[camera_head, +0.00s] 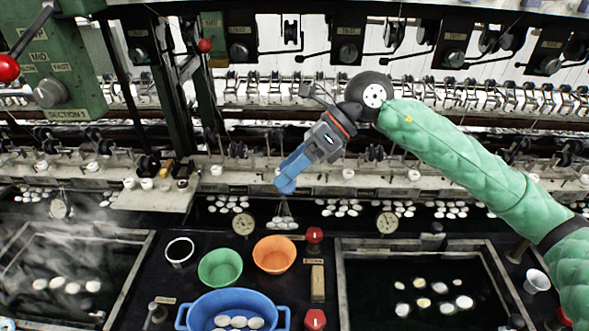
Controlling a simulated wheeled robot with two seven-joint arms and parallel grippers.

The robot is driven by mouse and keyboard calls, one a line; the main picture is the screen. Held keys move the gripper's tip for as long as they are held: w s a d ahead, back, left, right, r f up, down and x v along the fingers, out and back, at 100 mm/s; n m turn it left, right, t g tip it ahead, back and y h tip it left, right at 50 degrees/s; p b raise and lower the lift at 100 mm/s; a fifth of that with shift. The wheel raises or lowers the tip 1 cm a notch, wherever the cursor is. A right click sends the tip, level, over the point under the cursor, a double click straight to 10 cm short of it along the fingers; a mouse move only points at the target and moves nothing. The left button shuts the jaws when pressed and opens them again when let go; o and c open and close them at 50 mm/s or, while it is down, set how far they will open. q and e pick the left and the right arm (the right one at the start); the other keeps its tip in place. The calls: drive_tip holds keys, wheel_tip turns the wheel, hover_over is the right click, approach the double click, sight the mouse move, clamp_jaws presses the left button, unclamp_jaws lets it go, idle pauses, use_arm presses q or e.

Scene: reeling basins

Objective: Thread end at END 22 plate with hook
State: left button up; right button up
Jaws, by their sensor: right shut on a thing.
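My right gripper (286,186) comes in from the right on a green padded arm, its blue fingers pointing down and left. The END 22 plate cannot be read among the small fittings along the ledge. My left gripper is not in view.
Below are a blue tub (232,305) with cocoons, a green bowl (220,267), an orange bowl (274,254) and a white-rimmed cup (180,251). A steaming basin (140,262) is at left, another basin (342,285) at right. Red knobs (314,235) stand between.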

drive_tip(key=s+a+r, duration=0.4)
drive_tip(key=s+r, duration=0.2)
drive_tip(key=r, duration=0.4)
drive_tip(key=shift+s+r+p, duration=0.35)
drive_tip(key=shift+r+p, duration=0.05)
drive_tip(key=shift+a, duration=0.1)
